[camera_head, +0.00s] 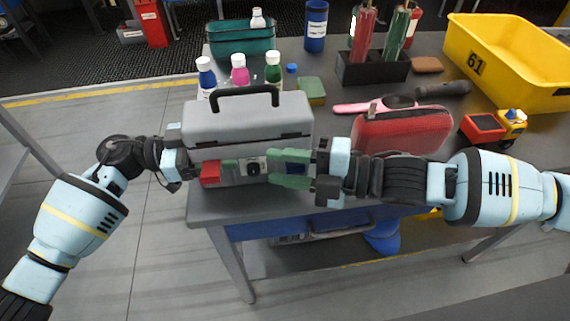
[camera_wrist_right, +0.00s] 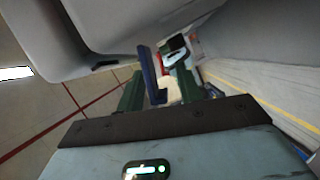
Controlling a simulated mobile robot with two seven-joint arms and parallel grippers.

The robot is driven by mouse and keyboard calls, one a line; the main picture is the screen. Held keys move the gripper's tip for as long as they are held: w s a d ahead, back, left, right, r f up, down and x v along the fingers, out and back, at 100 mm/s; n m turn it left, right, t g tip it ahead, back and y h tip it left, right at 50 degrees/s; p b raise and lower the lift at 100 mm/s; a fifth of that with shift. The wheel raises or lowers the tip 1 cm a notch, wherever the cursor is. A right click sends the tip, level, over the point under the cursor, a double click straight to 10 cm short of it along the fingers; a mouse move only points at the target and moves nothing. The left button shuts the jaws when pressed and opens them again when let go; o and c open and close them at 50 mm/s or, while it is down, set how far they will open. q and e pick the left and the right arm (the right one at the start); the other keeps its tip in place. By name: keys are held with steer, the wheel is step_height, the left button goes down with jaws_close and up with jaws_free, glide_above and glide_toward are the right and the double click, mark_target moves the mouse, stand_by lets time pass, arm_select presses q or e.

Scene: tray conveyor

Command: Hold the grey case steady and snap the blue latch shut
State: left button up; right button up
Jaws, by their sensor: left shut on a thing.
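The grey case (camera_head: 247,120) stands at the table's front edge, its lid down and black handle (camera_head: 245,92) up. My left gripper (camera_head: 228,168) is at its front left, shut on the case beside a red block (camera_head: 210,174); the exact contact is partly hidden. My right gripper (camera_head: 281,168) is open at the case's front, its green fingers one above the other.
A red pouch (camera_head: 402,132) lies right of the case, behind my right arm. Several bottles (camera_head: 239,72) and a teal bin (camera_head: 241,40) stand behind it.

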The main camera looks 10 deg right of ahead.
jaws_close()
steer(key=shift+w+r+m, duration=0.1)
steer(key=shift+r+m, duration=0.25)
steer(key=shift+m, duration=0.15)
steer(key=shift+w+r+m+g+h, duration=0.1)
steer(key=shift+r+m+g+h, duration=0.2)
steer(key=shift+m, duration=0.3)
steer(key=shift+w+r+m+g+h, duration=0.1)
steer(key=shift+m+g+h, duration=0.1)
steer(key=shift+m+g, duration=0.3)
jaws_free()
steer(key=shift+d, duration=0.1)
